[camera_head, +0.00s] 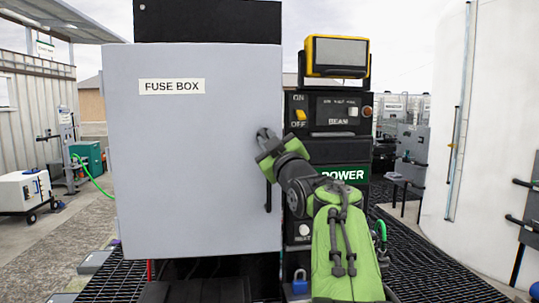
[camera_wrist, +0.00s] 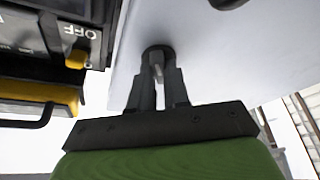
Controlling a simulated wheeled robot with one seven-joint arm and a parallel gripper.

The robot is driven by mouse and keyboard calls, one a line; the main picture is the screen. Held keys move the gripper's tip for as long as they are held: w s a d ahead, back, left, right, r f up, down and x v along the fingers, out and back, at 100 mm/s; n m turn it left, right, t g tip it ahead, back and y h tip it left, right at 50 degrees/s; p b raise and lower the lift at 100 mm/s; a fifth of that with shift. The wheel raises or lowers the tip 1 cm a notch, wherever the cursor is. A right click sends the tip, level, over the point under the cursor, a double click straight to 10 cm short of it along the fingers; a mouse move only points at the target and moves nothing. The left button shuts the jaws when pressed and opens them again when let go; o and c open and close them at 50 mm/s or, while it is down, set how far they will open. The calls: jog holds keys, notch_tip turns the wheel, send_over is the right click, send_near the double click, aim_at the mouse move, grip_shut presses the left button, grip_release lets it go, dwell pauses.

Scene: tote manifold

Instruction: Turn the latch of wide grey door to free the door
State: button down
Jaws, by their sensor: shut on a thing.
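The wide grey door (camera_head: 190,150) stands upright with a FUSE BOX label at its upper left. It looks closed in the head view. Its pale face also fills the upper middle of the wrist view (camera_wrist: 215,65). My gripper (camera_head: 263,138) is at the door's right edge, a little above mid-height. In the wrist view my gripper (camera_wrist: 158,78) has its two dark fingers around a small grey tab on the round dark latch (camera_wrist: 158,51). The gripper is shut on this latch. In the head view my gripper mostly hides the latch.
Right of the door is a black panel (camera_head: 329,113) with an ON/OFF switch (camera_head: 300,115) and a yellow-framed lamp (camera_head: 337,56) on top. A dark handle (camera_head: 268,196) is on the door's right edge below my gripper. Dark grating covers the floor.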

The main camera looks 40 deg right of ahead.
jog(key=m+h, duration=0.1)
jog(key=m+h+b, duration=0.1)
jog(key=m, duration=0.1)
jog(key=m+b, duration=0.1)
jog(key=m, duration=0.1)
jog(key=shift+w+a+f+g+h, duration=0.1)
jog(key=shift+a+f+g+h, duration=0.05)
jog(key=shift+f+g+h, duration=0.2)
jog(key=shift+w+r+m+g+h+b, duration=0.1)
jog(key=shift+m+g+h+b, duration=0.35)
jog(key=shift+m, duration=0.8)
jog(key=shift+m+g+h+b, duration=0.1)
jog(key=shift+m+h, duration=0.5)
jog(key=shift+m, duration=0.65)
jog(key=c, duration=1.1)
grip_release()
jog(key=shift+r, duration=0.1)
jog(key=b+v, duration=0.5)
jog(key=v, duration=1)
jog(key=shift+s+a+f, duration=0.2)
jog(key=shift+s+a, duration=0.05)
